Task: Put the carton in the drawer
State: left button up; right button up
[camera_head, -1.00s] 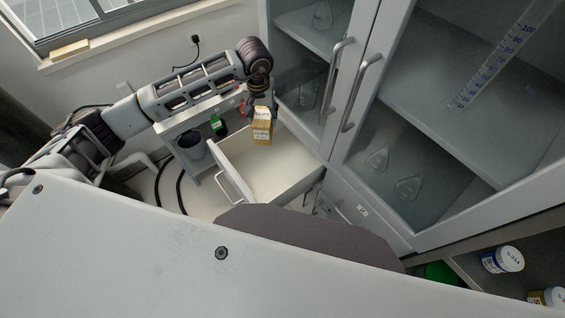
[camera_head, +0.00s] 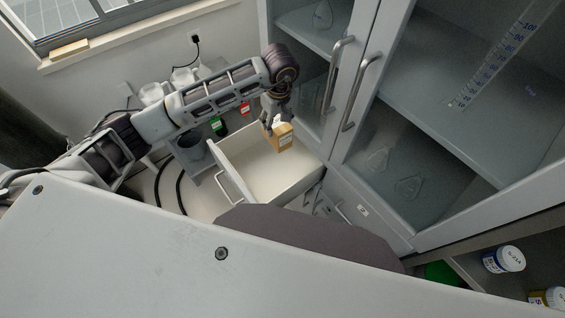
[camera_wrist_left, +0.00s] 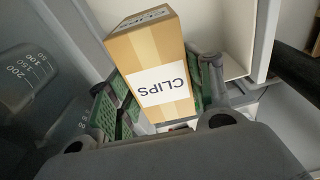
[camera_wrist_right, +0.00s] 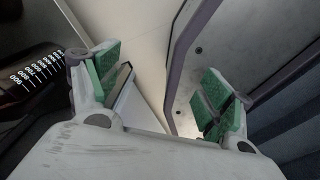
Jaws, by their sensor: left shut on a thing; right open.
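The carton (camera_head: 282,136) is a small tan box with a white label. In the left wrist view the carton (camera_wrist_left: 158,70) reads "CLIPS". My left gripper (camera_head: 270,124) is shut on the carton and holds it over the back right part of the open drawer. The drawer (camera_head: 228,168) is white, pulled out and empty where I see inside. I cannot tell how far the carton is above its floor. My right gripper (camera_wrist_right: 165,92) is open and empty in the right wrist view; it does not show in the head view.
A tall glass-door cabinet (camera_head: 385,100) with handles stands right of the drawer. Behind the drawer's left side are a green-labelled bottle (camera_head: 217,125), a red-labelled item (camera_head: 245,108) and a grey bin (camera_head: 190,150). Labelled jars (camera_head: 504,259) stand on a shelf at the lower right.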

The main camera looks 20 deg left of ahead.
pick_arm(q)
jog(key=shift+d, duration=0.2)
notch_tip(320, 180, down, 4)
jog(key=shift+s+r+n+b, duration=0.15)
jog(key=shift+n+b, duration=0.15)
jog(key=shift+b, duration=0.2)
notch_tip(320, 180, down, 3)
jog(key=shift+b, duration=0.35)
jog(key=shift+f, duration=0.45)
notch_tip(320, 180, down, 9)
jog(key=shift+r+p, duration=0.1)
jog(key=shift+p, duration=0.2)
jog(key=shift+f, duration=0.3)
pick_arm(e)
jog(key=shift+w+d+f, duration=0.1)
jog(key=shift+d+f, duration=0.45)
